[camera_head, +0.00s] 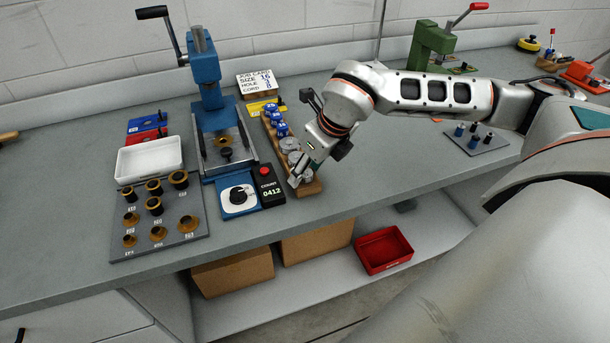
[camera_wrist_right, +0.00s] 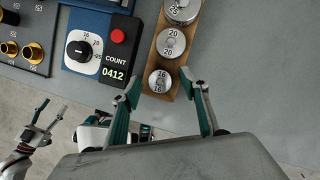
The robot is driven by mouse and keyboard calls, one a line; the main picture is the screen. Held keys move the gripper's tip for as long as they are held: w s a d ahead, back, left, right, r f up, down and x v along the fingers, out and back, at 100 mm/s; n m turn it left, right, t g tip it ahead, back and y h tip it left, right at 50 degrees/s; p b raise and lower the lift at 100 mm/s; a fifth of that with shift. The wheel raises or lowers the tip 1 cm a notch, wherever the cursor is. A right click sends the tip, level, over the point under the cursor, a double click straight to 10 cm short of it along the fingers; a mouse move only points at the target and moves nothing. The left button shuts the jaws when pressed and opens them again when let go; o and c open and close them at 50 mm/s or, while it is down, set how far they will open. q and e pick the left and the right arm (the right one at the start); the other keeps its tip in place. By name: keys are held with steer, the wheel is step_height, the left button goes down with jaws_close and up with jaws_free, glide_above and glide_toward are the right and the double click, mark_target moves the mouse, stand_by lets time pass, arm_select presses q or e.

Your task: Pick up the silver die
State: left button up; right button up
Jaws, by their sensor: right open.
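Silver dies stand in a row on a wooden rack (camera_head: 311,188). In the right wrist view the end one is a small silver die marked 16 (camera_wrist_right: 160,81), with a silver die marked 20 (camera_wrist_right: 171,43) and one marked 25 (camera_wrist_right: 182,10) behind it. My right gripper (camera_wrist_right: 167,87) is open, with one fingertip on each side of the 16 die's end of the rack. In the head view the right gripper (camera_head: 301,176) is over the near end of the rack and hides part of the dies. My left gripper (camera_wrist_right: 53,108) shows small in the right wrist view, fingers apart and empty.
Blue dies (camera_head: 279,128) sit farther back on the rack. Left of it are the counter box (camera_head: 267,186) with a red button, a dial box (camera_head: 238,197) and a blue press (camera_head: 206,85). A job card (camera_head: 257,82) reads size 16. The bench right of the rack has free room.

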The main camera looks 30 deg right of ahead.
jaws_close()
steer(key=shift+r, duration=0.1)
